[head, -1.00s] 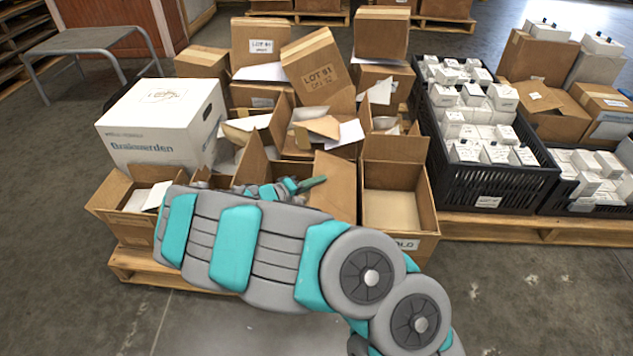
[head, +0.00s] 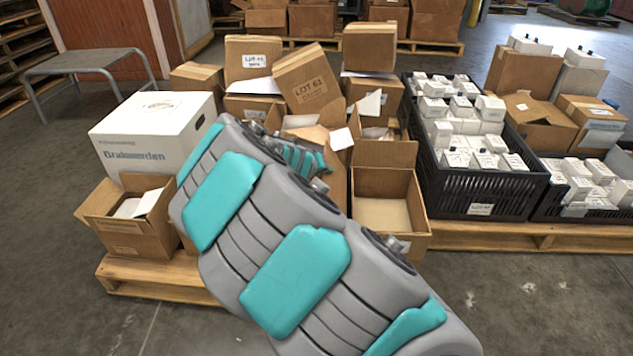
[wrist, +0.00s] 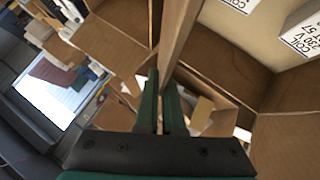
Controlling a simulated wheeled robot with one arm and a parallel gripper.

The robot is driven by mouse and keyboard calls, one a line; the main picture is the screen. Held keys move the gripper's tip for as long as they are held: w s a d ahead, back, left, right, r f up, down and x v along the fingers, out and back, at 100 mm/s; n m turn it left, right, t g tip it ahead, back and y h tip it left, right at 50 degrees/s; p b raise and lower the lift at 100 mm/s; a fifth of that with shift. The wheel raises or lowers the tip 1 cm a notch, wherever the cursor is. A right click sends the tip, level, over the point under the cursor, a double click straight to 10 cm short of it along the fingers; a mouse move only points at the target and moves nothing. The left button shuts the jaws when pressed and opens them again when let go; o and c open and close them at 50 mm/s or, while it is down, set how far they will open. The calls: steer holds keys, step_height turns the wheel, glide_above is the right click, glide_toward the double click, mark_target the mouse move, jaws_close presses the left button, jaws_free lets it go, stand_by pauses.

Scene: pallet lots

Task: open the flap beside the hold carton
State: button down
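The hold carton (head: 384,215) stands open at the front right of the pallet in the head view; my arm covers part of its front. A brown cardboard flap (head: 337,185) stands along its left side, partly hidden by my arm. My gripper is hidden behind my arm in the head view. In the wrist view my gripper (wrist: 161,100) shows two green fingers close together with a narrow gap. A cardboard panel (wrist: 178,35), seen nearly edge-on, runs down to the fingertips. I cannot tell whether the fingers pinch it or only touch beside it.
A white carton (head: 155,140) and a small open carton (head: 128,222) stand to the left. Several brown cartons (head: 305,80) are stacked behind. A black crate (head: 480,190) of small white boxes stands to the right. The floor in front (head: 540,305) is clear.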

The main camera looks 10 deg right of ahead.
mark_target(338, 187)
steer(key=d+y, duration=0.1)
steer(key=d+r+m+y, duration=0.1)
steer(key=s+d+p, duration=0.1)
steer(key=shift+s+d+r+m+t+y, duration=0.1)
steer(key=shift+d+r+m+t+y, duration=0.1)
steer(key=shift+r+m+t+y, duration=0.15)
steer(key=shift+s+d+m+t+y+p, duration=0.15)
steer(key=shift+s+d+m+y+p, duration=0.15)
steer(key=shift+d+y+p, duration=0.4)
steer(key=shift+s+d+m+t+y+p, duration=0.2)
steer(key=shift+d+y, duration=0.25)
steer(key=shift+d, duration=0.4)
steer(key=shift+f, duration=0.1)
steer(key=c, duration=1)
jaws_free()
steer(key=shift+c, duration=0.2)
